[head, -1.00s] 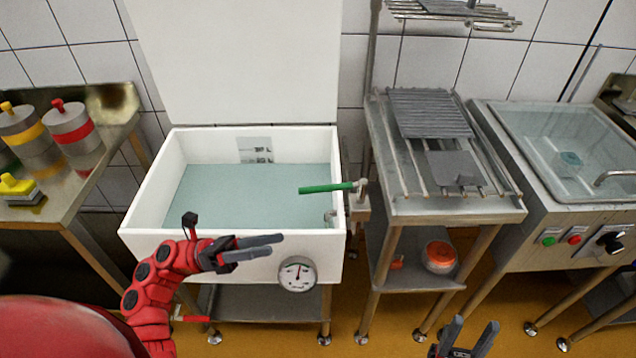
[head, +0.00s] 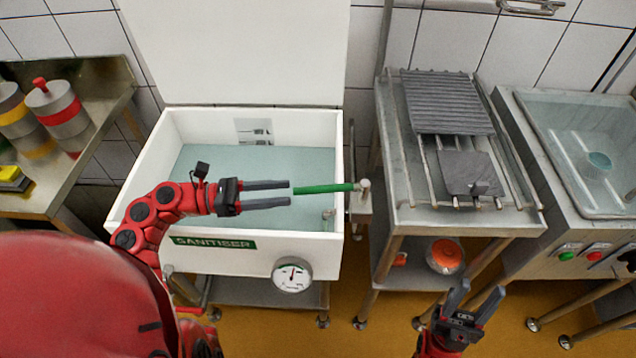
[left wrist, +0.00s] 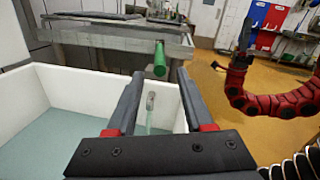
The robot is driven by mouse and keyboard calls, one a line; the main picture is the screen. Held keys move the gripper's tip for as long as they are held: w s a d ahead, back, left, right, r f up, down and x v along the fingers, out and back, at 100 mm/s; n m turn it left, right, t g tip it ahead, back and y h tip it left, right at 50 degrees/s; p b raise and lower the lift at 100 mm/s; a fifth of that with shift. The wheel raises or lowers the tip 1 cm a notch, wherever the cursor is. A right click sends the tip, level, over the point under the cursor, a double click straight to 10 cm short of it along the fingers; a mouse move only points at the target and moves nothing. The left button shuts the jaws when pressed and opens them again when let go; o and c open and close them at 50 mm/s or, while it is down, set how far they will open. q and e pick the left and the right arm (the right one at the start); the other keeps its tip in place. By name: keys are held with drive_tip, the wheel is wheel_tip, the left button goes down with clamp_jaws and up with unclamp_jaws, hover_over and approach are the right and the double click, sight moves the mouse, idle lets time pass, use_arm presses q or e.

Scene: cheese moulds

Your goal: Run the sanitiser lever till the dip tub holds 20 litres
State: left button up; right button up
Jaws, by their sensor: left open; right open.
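The white dip tub (head: 130,215) holds pale blue-green liquid (head: 240,160) and bears a green SANITISER label (head: 215,243). A round dial (head: 292,275) on its front has a needle pointing roughly up; its figures are too small to read. The green lever (head: 325,188) lies level across the tub's right rim. My left gripper (head: 288,193) is open over the tub, its fingertips close to the lever's free end. In the left wrist view the lever (left wrist: 160,62) shows end-on, ahead between the fingers. A spout (left wrist: 151,101) sits below it. My right gripper (head: 482,290) is open and empty.
A steel rack table (head: 410,215) with grey ribbed plates (head: 447,103) stands right of the tub. A steel table (head: 95,150) with stacked moulds (head: 58,105) stands left.

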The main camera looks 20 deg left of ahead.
sight(317, 187)
use_arm(q)
drive_tip(key=p+x, duration=0.1)
drive_tip(key=x, duration=0.7)
drive_tip(key=shift+w+d, duration=0.1)
drive_tip(key=shift+d, duration=0.2)
drive_tip(key=shift+c, duration=0.4)
clamp_jaws()
idle(0.6)
